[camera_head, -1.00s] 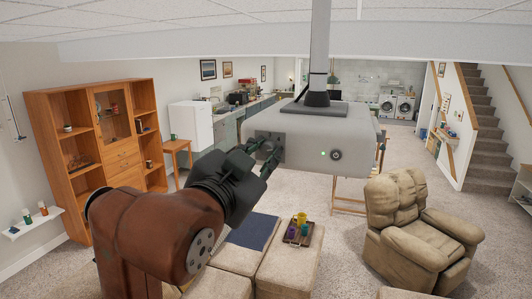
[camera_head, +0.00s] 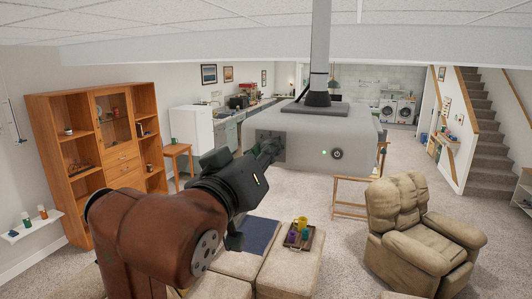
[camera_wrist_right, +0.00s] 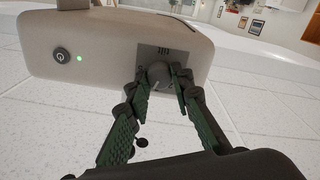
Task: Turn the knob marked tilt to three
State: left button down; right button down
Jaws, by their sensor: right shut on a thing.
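The pale grey projector (camera_head: 310,133) hangs from the ceiling pole. A dark panel on its front, seen in the right wrist view (camera_wrist_right: 145,51), bears the word tilt, upside down there. The round grey tilt knob (camera_wrist_right: 158,73) sits below that word in this view. A light line shows on the knob, but I cannot read its setting. My right gripper (camera_head: 268,149) reaches the panel from the left. In the right wrist view its fingers (camera_wrist_right: 160,80) are shut on the knob, one at each side. In the head view they hide the knob. My left gripper is out of view.
A power button (camera_head: 337,153) and a green light (camera_head: 323,153) are on the same front face. Below are ottomans and a tray (camera_head: 303,240) holding cups. A recliner (camera_head: 423,235) stands right, a wooden cabinet (camera_head: 100,150) left.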

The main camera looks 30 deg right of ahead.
jog(key=shift+f+n, duration=0.1)
jog(key=shift+n, duration=1.9)
jog(key=c, duration=1.7)
grip_release()
jog(key=shift+w+a, duration=0.1)
jog(key=v, duration=1.2)
